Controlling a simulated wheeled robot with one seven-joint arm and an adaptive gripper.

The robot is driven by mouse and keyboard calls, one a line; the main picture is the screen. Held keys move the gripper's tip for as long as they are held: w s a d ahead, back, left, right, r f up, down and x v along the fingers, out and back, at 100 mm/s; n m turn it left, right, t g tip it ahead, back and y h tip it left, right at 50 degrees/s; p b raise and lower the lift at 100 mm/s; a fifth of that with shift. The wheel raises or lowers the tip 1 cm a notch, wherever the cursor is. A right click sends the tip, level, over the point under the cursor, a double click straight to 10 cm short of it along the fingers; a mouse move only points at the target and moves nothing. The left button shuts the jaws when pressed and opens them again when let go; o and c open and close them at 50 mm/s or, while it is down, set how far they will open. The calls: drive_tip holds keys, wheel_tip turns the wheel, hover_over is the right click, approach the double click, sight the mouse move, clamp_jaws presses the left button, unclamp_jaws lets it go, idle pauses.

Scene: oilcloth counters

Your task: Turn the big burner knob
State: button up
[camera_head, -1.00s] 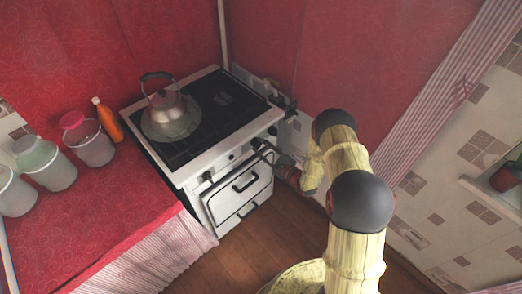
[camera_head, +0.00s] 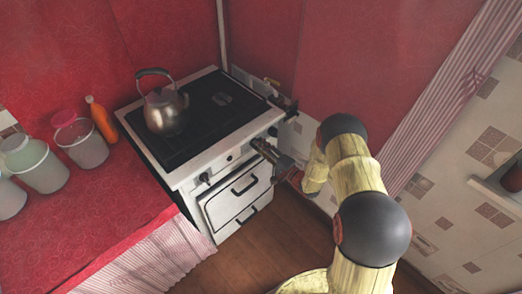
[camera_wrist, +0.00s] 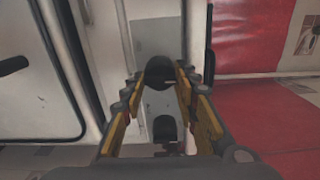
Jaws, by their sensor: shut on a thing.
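How far the knob is turned cannot be told. Another dark knob (camera_head: 205,178) shows uncovered at the left of the panel.
A metal kettle (camera_head: 166,110) stands on the black cooktop. The oven door handle (camera_head: 245,184) sticks out below the knobs. Left on the red counter (camera_head: 95,210) are an orange bottle (camera_head: 102,119) and several canisters. Wooden floor (camera_head: 270,240) is open in front.

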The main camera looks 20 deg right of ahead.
drive_tip(key=shift+n, duration=0.4)
drive_tip(key=o, duration=1)
drive_tip(key=shift+o, duration=0.6)
drive_tip(key=shift+s, duration=0.1)
drive_tip(key=v, duration=1.2)
drive_tip(key=shift+f, duration=0.1)
